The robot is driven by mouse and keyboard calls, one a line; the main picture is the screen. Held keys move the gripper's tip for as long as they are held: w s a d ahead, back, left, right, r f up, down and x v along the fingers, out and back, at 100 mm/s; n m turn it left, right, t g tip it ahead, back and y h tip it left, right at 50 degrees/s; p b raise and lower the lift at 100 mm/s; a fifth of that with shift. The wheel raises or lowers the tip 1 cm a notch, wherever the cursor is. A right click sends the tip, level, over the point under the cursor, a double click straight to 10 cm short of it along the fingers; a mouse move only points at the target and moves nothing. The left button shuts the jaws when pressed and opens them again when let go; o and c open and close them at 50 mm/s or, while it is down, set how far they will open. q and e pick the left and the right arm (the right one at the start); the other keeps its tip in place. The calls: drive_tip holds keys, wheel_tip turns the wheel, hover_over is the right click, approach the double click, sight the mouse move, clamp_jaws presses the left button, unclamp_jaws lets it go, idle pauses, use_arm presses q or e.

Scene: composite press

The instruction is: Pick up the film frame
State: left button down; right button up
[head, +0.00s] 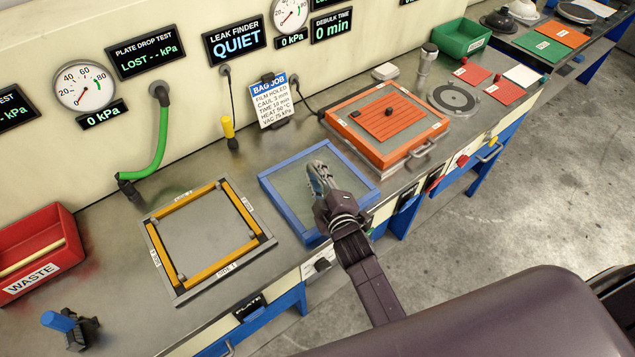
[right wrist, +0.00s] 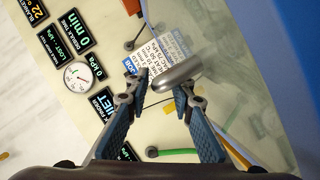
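The film frame (head: 275,202) is a blue rectangular frame with a pale, see-through film, in the middle of the bench in the head view. My right gripper (head: 318,178) is over it and hides part of the film and the front right side. A large blue surface (right wrist: 288,75) beside a see-through sheet at the right looks like the frame, close up. My left gripper is not in view.
A plate with yellow edge strips (head: 162,250) lies left of the frame. An orange framed unit (head: 433,133) with a handle stands close on the right. A red waste bin (head: 62,232) and a blue-handled tool (head: 58,321) are far left. The bag job card (head: 272,102) stands behind.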

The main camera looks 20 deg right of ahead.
drive_tip(key=shift+w+f, duration=0.1)
drive_tip(key=shift+w, duration=0.25)
clamp_jaws()
